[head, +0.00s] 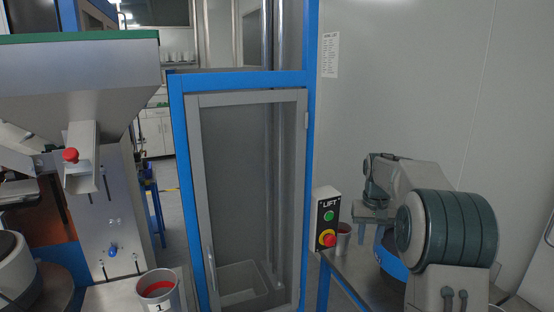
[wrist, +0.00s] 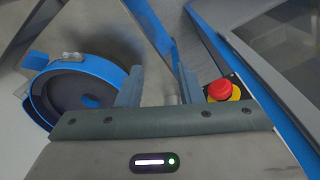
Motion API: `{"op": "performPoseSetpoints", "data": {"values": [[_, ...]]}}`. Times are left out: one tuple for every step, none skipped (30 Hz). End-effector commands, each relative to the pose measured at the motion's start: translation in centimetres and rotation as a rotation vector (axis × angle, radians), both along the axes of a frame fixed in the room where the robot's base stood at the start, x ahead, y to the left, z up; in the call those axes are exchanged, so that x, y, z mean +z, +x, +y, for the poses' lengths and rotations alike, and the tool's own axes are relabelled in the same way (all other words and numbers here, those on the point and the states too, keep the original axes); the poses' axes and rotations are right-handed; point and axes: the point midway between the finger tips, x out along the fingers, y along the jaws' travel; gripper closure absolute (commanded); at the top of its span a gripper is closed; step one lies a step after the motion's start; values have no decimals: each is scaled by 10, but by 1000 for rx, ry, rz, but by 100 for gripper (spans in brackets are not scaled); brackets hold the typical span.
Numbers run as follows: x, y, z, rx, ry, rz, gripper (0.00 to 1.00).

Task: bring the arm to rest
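My arm reaches in from the right in the head view, bent over a grey bench. My gripper (head: 371,240) points down above the bench, near the lift's control box. In the wrist view, the two fingers of my gripper (wrist: 160,88) stand apart with a clear gap. I see nothing held between them. A small grey shape shows low in the gap and is too hidden to name.
A lift control box (head: 327,222) with a red stop button is close left of my gripper. A blue round dish (wrist: 112,78) is nearby. A blue-framed lift (head: 178,135) and a cup marked 1 (head: 161,302) are left.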

Motion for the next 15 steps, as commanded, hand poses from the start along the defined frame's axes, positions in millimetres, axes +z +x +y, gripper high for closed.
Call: {"op": "performPoseSetpoints", "data": {"values": [[8, -8, 5, 5, -3, -8, 67], [11, -14, 9, 8, -5, -12, 67], [17, -21, 13, 13, -7, -20, 67], [21, -27, 17, 16, -10, -27, 67], [26, -35, 21, 20, -11, -33, 67], [32, -46, 26, 24, -14, -42, 67], [36, -55, 30, 28, -16, -50, 67], [40, -64, 35, 32, -18, -58, 67], [45, -77, 40, 37, -20, -69, 67], [48, -86, 44, 40, -22, -78, 67], [51, -96, 48, 44, -23, -84, 67], [54, -109, 53, 49, -25, -94, 67], [56, -119, 56, 52, -25, -102, 67], [58, -129, 59, 55, -26, -110, 67], [60, -143, 64, 58, -28, -122, 67]]}}
